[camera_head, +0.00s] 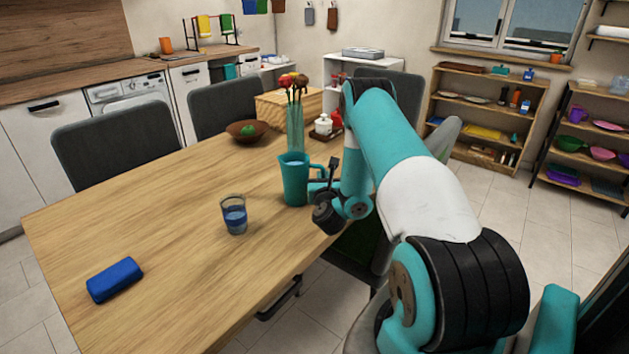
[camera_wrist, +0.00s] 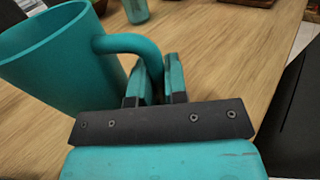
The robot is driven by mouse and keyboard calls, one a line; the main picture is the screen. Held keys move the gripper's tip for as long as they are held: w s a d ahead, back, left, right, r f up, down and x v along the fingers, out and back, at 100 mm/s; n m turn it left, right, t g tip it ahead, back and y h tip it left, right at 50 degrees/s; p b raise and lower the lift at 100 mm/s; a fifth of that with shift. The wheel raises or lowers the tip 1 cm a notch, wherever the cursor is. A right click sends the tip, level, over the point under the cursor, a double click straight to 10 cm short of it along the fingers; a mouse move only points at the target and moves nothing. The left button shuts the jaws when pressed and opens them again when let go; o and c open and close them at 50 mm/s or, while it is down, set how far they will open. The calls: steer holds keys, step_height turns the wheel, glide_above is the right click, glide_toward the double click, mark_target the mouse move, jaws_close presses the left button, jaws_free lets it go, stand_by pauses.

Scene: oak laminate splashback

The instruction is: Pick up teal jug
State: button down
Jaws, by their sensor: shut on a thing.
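The teal jug (camera_head: 294,181) stands upright near the right edge of the wooden table (camera_head: 160,240), its handle towards my arm. In the wrist view the jug (camera_wrist: 55,60) fills the upper left, and its handle curves out to the right. My gripper (camera_wrist: 156,82) is shut on the handle, with one finger on each side of it. In the head view my gripper (camera_head: 326,190) is at the jug's right side, partly hidden by my own wrist. I cannot tell from these views whether the jug's base touches the table.
A glass with blue liquid (camera_head: 234,215) stands in front of the jug. A glass vase with flowers (camera_head: 295,130) is close behind it. A brown bowl (camera_head: 247,132) is farther back, and a blue case (camera_head: 115,280) lies front left. The table's left middle is clear.

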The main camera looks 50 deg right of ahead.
steer(key=shift+r, duration=0.3)
steer(key=shift+r, duration=1.1)
step_height(320, 180, up, 17)
steer(key=p, duration=1)
steer(key=shift+r, duration=0.15)
